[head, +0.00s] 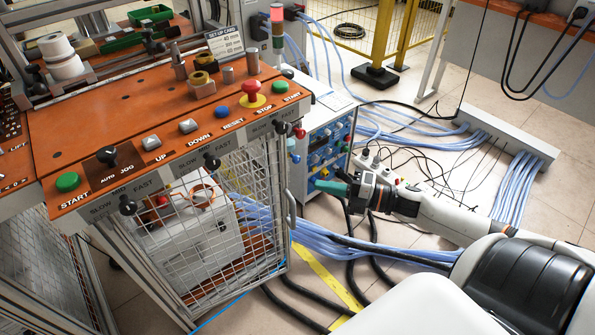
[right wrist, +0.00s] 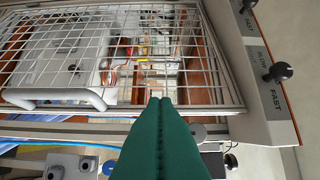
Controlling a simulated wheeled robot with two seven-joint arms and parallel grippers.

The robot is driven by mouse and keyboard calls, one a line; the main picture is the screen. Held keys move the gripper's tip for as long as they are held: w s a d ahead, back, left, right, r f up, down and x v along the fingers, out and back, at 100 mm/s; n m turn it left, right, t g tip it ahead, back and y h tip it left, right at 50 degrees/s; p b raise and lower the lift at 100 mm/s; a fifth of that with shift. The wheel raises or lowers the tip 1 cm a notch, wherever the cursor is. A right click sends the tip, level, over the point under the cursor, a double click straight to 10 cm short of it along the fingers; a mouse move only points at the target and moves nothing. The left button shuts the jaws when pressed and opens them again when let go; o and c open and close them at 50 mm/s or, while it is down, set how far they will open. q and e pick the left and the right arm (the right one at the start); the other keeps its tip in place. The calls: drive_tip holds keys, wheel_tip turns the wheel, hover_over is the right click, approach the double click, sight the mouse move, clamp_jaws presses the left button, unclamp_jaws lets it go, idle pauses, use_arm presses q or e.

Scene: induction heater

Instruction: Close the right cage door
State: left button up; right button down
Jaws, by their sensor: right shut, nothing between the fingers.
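The cage door (head: 262,200) is a metal wire-mesh panel below the orange control panel in the head view. A grey bar handle (head: 291,210) stands at its right edge. The door also shows in the right wrist view (right wrist: 150,52), with its handle (right wrist: 55,97) at left. I cannot tell whether it stands slightly ajar. My right gripper (head: 320,185) has teal fingers, shut and empty, to the right of the handle and apart from it in the head view. Its fingers fill the lower middle of the wrist view (right wrist: 160,101). My left gripper is not in view.
The orange control panel (head: 130,115) with knobs and buttons overhangs the door. A blue-faced power unit (head: 325,150) stands close behind my right gripper. Blue hoses (head: 390,250) and black cables run over the floor. White machine parts (head: 185,235) sit behind the mesh.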

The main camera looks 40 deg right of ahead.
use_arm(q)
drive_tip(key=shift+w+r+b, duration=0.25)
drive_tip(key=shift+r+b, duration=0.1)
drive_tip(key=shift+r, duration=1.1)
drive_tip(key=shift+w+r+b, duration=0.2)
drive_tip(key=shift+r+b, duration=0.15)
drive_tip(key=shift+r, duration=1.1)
use_arm(e)
drive_tip(key=shift+w+a, duration=0.45)
drive_tip(key=shift+w, duration=0.95)
drive_tip(key=shift+w+a, duration=0.5)
drive_tip(key=shift+w, duration=0.85)
drive_tip(key=shift+w+a, duration=0.45)
drive_tip(key=shift+w, duration=0.95)
